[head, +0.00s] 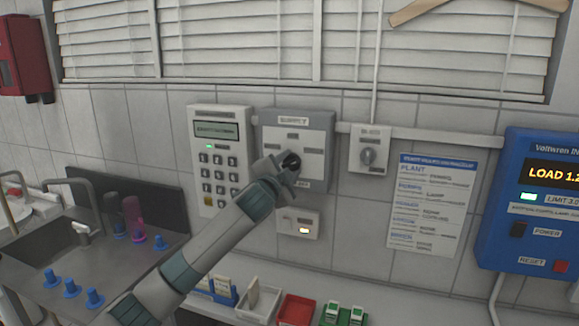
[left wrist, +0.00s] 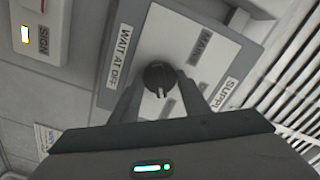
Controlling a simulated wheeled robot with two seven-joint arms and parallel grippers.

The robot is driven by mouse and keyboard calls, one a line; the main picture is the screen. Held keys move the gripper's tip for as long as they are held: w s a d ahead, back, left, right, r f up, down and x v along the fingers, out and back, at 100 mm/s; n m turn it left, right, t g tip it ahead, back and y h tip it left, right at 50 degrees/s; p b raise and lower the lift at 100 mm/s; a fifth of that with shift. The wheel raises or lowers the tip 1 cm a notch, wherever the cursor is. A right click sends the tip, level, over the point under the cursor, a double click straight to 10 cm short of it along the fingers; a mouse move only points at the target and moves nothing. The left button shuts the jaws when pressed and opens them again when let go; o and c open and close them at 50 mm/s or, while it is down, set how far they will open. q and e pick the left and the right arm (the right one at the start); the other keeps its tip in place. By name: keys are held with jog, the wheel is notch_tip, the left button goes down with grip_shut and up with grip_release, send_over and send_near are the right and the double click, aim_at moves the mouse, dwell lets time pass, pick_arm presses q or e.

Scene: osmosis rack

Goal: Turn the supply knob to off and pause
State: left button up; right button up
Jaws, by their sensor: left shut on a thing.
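The supply knob (head: 291,161) is a round black knob on the grey SUPPLY panel (head: 318,119) on the wall. In the left wrist view the knob (left wrist: 159,77) sits between the two fingers of my left gripper (left wrist: 157,90), with a pale mark on it. Labels around it read MAIN and WAIT AT OFF. In the head view my left gripper (head: 284,167) is at the panel, shut on the knob, and it hides part of the panel's lower left. Which label the knob points to I cannot tell for sure. My right gripper is not in view.
A keypad unit (head: 220,160) is left of the panel, and a smaller switch box (head: 368,155) is right of it. A small box (head: 298,224) with a lit button is below. A blue power unit (head: 540,200) hangs far right. Trays stand on the counter below.

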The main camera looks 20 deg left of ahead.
pick_arm(q)
jog(key=shift+n, duration=0.3)
jog(key=shift+n+b, duration=0.3)
jog(key=shift+n, duration=0.8)
jog(key=n, duration=0.2)
jog(key=shift+n, duration=0.3)
jog(key=n, duration=0.2)
jog(key=shift+n, duration=0.4)
jog(key=shift+a+n, duration=0.1)
jog(key=shift+n, duration=1.7)
jog(key=o, duration=1)
jog(key=shift+o, duration=0.2)
jog(key=shift+s, duration=0.15)
